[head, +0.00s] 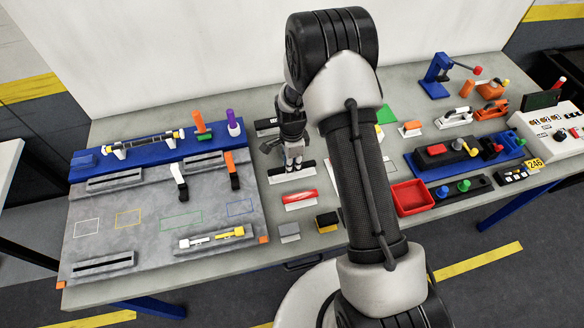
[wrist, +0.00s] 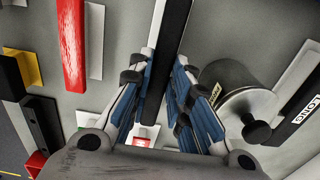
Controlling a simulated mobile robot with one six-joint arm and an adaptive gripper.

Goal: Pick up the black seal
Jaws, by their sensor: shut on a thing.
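The black seal is a long black bar. In the head view, the black seal (head: 306,164) lies at its white label plate (head: 283,175), left of my arm. My gripper (head: 293,164) points down at its middle. In the wrist view, the black seal (wrist: 170,45) runs from the top edge down between the blue-padded fingers of my gripper (wrist: 160,88). The fingers are shut on it from both sides.
A red bar (head: 299,196) lies in front of the seal, with a yellow-black block (head: 327,221) nearer the table edge. A grey fixture board (head: 150,220) is at left and a red tray (head: 412,197) at right.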

